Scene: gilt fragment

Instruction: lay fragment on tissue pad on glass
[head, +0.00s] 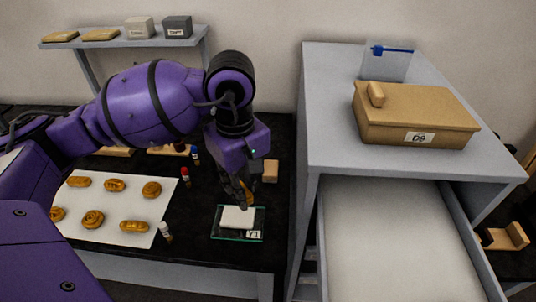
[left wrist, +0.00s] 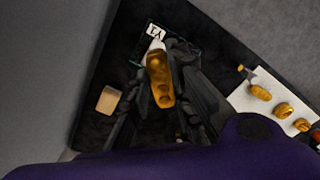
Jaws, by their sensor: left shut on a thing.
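My left gripper (head: 244,198) points down just above the white tissue pad (head: 237,217). It is shut on a gilt fragment (head: 249,187), mostly hidden by the fingers in the head view. In the left wrist view the fragment (left wrist: 159,79) is a golden, ornate, elongated piece between the dark fingers (left wrist: 160,85). The pad lies on a green-edged glass plate (head: 222,233) with a "Y1" label on the dark table. In the left wrist view the fragment covers much of the pad (left wrist: 157,45); I cannot tell whether they touch. My right gripper is not in view.
A white sheet (head: 110,205) with several gilt pieces lies left of the glass. Small capped vials (head: 185,176) stand between them. A wooden block (head: 270,171) sits behind the glass.

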